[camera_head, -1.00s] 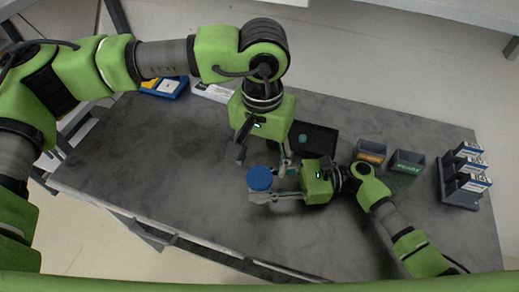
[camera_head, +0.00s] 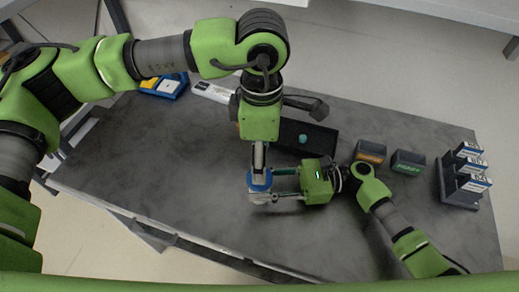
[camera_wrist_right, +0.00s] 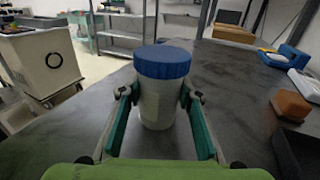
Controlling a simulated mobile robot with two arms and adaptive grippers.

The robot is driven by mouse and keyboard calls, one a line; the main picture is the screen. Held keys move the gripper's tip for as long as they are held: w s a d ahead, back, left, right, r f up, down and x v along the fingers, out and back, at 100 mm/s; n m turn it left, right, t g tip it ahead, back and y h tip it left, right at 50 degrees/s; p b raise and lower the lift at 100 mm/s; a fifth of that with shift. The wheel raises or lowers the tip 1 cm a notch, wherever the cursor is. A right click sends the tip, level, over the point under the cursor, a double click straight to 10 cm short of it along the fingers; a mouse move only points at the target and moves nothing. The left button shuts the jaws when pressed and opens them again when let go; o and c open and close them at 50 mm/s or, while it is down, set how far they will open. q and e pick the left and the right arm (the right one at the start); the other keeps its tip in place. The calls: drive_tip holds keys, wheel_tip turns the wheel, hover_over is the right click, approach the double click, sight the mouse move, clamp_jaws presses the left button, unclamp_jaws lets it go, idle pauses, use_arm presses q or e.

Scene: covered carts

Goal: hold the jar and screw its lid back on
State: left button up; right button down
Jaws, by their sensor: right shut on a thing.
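A pale jar (camera_wrist_right: 157,104) stands upright on the dark table, with a blue lid (camera_wrist_right: 162,62) sitting on its top. My right gripper (camera_wrist_right: 157,108) is shut on the jar's sides below the lid; in the head view this gripper (camera_head: 273,186) reaches the jar from the right. The lid (camera_head: 259,185) is partly covered there by my left gripper (camera_head: 259,168), which points down at it from above. Its fingers show in line, so their opening is hidden. In the right wrist view the lid's visible side is free of fingers, and my left gripper is out of that view.
A black tray (camera_head: 319,131) with a small teal item (camera_head: 303,139) lies behind the grippers. Two small bins, one orange-labelled (camera_head: 371,152) and one green-labelled (camera_head: 408,162), and a rack (camera_head: 460,191) stand at the right.

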sight(259, 187)
use_arm(q)
drive_tip(key=n, duration=0.5)
drive_tip(key=shift+r+n, duration=0.15)
drive_tip(key=shift+n, duration=0.15)
drive_tip(key=n, duration=0.5)
drive_tip(key=shift+r, duration=0.2)
drive_tip(key=n, duration=0.5)
drive_tip(key=shift+a+r, duration=0.1)
drive_tip(key=shift+r, duration=0.05)
drive_tip(key=n, duration=0.4)
drive_tip(key=shift+r, duration=0.1)
drive_tip(key=shift+f, duration=4)
drive_tip(key=c, duration=1.1)
drive_tip(key=shift+c, duration=0.2)
